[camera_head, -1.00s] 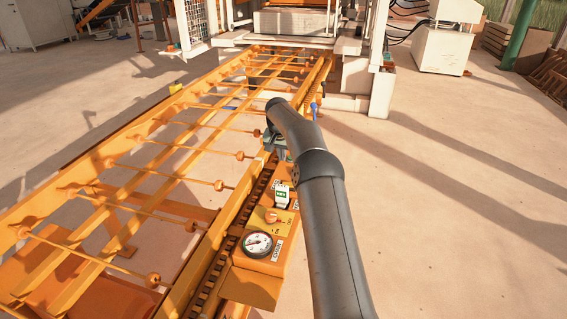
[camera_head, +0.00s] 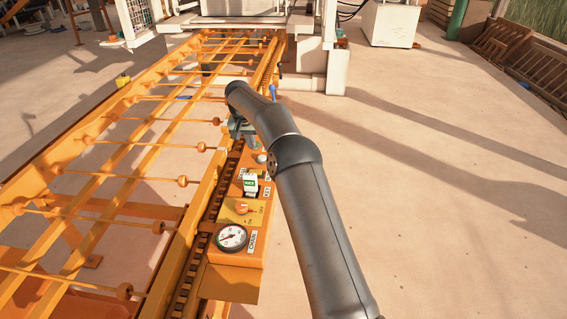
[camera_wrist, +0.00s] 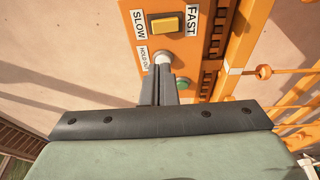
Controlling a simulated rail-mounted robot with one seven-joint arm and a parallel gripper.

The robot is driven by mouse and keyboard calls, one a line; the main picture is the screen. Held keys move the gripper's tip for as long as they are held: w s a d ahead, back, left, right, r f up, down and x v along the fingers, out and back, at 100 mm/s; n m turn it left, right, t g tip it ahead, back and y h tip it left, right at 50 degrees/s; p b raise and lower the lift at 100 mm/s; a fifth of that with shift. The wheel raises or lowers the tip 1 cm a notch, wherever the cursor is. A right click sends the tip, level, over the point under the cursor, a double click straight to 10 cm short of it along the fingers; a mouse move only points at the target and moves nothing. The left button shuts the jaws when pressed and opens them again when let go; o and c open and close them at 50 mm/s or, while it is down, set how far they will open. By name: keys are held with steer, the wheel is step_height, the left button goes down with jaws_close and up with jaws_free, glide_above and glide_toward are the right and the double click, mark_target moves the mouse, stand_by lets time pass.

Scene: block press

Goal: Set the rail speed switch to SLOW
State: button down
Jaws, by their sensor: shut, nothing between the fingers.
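The rail speed switch is a yellow rocker (camera_wrist: 167,23) on an orange panel (camera_wrist: 181,50) in the wrist view. A SLOW label (camera_wrist: 139,24) is on its left and a FAST label (camera_wrist: 191,20) on its right. I cannot tell which side of the rocker is pressed. My gripper (camera_wrist: 160,72) is shut and empty. Its fingertips are over the panel, just short of a round white button labelled HOLD OUT (camera_wrist: 144,57), and apart from the rocker. In the head view my gripper (camera_head: 250,142) is partly hidden by my arm, and the rocker cannot be made out.
A green button (camera_wrist: 182,83) is beside my fingers. The orange control box continues toward the head camera with a green-and-white switch (camera_head: 250,184), an orange knob (camera_head: 242,209) and a gauge (camera_head: 232,237). Orange roller rails (camera_head: 110,165) run alongside. Open floor (camera_head: 430,200) is on the right.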

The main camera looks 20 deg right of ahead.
steer(key=shift+a, duration=0.2)
glide_toward(258, 172)
steer(key=x, duration=0.5)
steer(key=shift+w+d, duration=0.1)
steer(key=shift+w, duration=0.3)
steer(key=shift+d+f+p, duration=0.1)
steer(key=shift+f+p, duration=0.2)
steer(key=shift+f, duration=0.45)
